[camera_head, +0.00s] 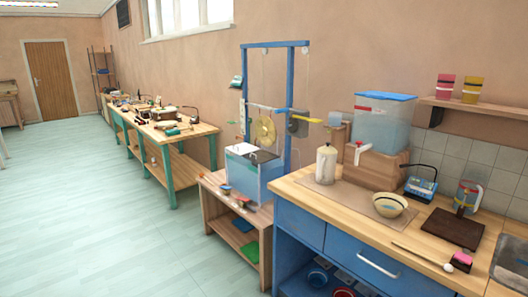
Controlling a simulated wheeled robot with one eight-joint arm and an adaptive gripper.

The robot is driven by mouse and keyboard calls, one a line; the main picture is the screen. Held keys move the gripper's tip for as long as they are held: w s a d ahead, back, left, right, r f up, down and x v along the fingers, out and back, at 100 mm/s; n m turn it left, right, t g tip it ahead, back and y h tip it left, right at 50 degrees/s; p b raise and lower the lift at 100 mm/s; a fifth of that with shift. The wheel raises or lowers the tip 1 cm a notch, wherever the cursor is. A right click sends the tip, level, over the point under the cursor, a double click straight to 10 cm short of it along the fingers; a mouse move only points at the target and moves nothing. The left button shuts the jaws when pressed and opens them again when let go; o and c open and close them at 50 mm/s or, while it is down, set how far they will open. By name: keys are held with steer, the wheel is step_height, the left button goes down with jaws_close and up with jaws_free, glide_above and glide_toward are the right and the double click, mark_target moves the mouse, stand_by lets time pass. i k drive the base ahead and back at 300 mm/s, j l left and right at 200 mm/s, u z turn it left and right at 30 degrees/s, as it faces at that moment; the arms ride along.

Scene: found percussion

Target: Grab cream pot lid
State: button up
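A tall cream canister (326,166) stands upright on the left part of the wooden counter; its top narrows to a rounded cap. A cream bowl-shaped piece with dark bands (388,206) rests on the counter to its right. I cannot tell for certain which piece is the cream pot lid. A round brass-coloured disc (264,131) and a grey pan-like piece (298,125) hang from the blue frame behind. My gripper is not in view.
The wooden counter (330,203) also holds a clear tank with a blue lid (384,122) on a wooden block, a blue radio-like box (421,188), a jug (467,196), a dark board (453,229) and a long mallet (424,256). The pale floor (120,240) at left is clear.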

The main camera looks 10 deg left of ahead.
mark_target(328, 150)
steer(key=u, duration=0.25)
steer(key=i+z, duration=0.1)
steer(key=z, duration=0.45)
steer(key=i+j+z, duration=0.35)
steer(key=j, duration=0.3)
steer(key=i+j+z, duration=0.15)
steer(key=j, duration=0.2)
steer(key=i+j+z, duration=0.2)
steer(key=j, duration=0.15)
steer(key=j+z, duration=0.15)
steer(key=j, duration=0.25)
steer(key=i+j, duration=0.15)
steer(key=j, duration=0.25)
steer(key=i+j, duration=0.1)
steer(key=j, duration=0.35)
steer(key=i+j, duration=0.15)
steer(key=j, duration=0.25)
